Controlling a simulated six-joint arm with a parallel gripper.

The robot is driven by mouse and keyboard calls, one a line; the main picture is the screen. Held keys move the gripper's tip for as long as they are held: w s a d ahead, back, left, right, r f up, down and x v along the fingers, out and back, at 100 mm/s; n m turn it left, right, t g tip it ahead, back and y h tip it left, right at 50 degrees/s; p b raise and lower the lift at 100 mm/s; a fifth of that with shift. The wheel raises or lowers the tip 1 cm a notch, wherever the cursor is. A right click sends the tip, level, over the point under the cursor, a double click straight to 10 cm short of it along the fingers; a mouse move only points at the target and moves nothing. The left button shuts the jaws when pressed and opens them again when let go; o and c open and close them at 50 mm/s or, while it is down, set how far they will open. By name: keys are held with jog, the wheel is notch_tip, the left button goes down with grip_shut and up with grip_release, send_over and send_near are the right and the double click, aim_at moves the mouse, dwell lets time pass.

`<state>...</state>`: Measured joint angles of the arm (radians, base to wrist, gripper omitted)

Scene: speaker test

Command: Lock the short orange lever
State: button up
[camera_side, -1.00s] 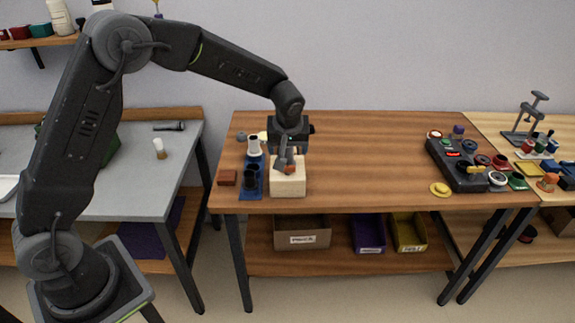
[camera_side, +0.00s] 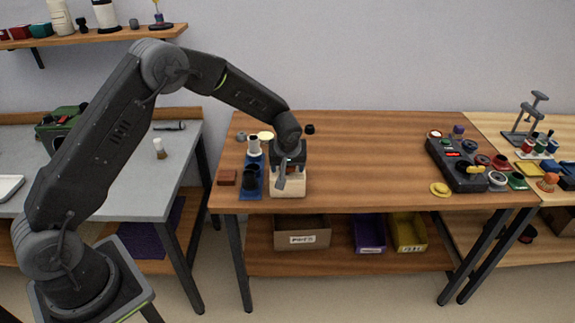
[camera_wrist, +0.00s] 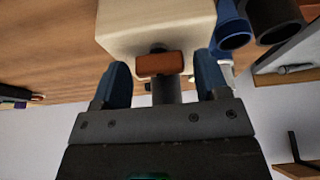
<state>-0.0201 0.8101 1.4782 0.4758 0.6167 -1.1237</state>
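A pale wooden block (camera_side: 287,190) stands near the front left of the wooden table; it also shows at the top of the wrist view (camera_wrist: 155,22). A short orange-brown lever end (camera_wrist: 160,64) sticks out from the block, with a dark stem (camera_wrist: 166,90) at it. My gripper (camera_wrist: 162,78) is open, with one blue finger on each side of the lever end and visible gaps between. In the side view my gripper (camera_side: 289,172) is low over the block and covers most of the lever, so contact cannot be told there.
A blue holder (camera_side: 251,190) with a white cup (camera_side: 253,146) and a dark cup (camera_side: 250,177) stands close left of the block. A dark control box (camera_side: 457,165) with coloured knobs is far right. The table's middle is clear.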

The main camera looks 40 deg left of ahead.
jog(key=c, duration=0.8)
jog(key=shift+o, duration=0.2)
jog(key=shift+m+t+h, duration=0.3)
jog(key=shift+m+h, duration=0.2)
jog(key=shift+m, duration=1)
jog(key=o, duration=0.9)
jog(key=shift+r, duration=0.1)
jog(key=v, duration=1.3)
jog(key=shift+s+d+r, duration=0.1)
jog(key=shift+s+r, duration=0.15)
